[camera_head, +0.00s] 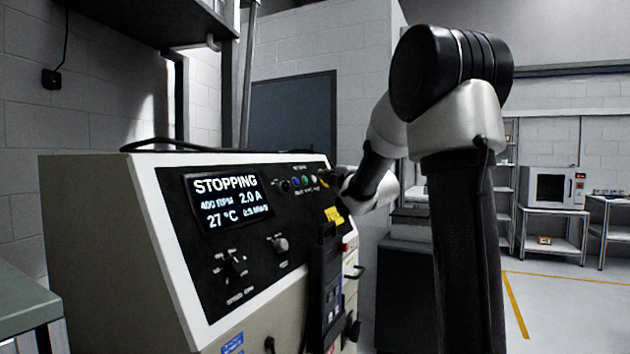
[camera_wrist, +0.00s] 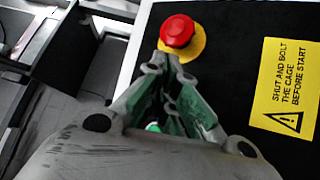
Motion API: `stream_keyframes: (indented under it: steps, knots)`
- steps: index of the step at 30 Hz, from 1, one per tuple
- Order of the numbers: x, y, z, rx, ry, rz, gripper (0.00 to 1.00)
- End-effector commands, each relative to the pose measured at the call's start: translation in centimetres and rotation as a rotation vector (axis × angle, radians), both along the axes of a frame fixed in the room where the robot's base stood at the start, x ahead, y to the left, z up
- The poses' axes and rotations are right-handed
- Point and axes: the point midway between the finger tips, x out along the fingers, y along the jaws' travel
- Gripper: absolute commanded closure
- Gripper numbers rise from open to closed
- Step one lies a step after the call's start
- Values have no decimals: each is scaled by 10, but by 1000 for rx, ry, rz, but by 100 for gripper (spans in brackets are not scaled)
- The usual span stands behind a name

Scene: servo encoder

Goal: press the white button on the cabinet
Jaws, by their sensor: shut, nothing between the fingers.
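The cabinet (camera_head: 110,230) stands at left in the head view with a sloped black panel. Its display (camera_head: 228,203) reads "STOPPING", 400 RPM, 2.0 A and 27 °C. A row of small buttons lies along the panel's upper right; the pale one at the right end looks like the white button (camera_head: 314,179). My gripper (camera_head: 338,174) is just right of this row, at the panel's right end. In the wrist view my gripper (camera_wrist: 168,70) is shut and empty, over the black panel near a red mushroom button (camera_wrist: 177,30). The white button is not visible there; the fingers may hide it.
A yellow warning label (camera_wrist: 287,88) lies on the panel beside my fingers; it also shows in the head view (camera_head: 333,215). Knobs (camera_head: 281,244) sit lower on the panel. A shelf overhangs at upper left. Open floor (camera_head: 560,300) lies at right.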

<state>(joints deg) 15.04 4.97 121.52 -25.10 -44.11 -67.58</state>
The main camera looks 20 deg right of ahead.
Motion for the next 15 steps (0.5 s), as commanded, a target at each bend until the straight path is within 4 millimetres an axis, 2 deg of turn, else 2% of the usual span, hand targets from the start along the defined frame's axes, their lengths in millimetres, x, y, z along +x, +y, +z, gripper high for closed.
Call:
stream_keyframes:
  steps: [7, 15]
  knots:
    - [-4, -4, 3, 0, -2, -1, 100]
    - [-25, -20, 16, -1, -2, -2, 100]
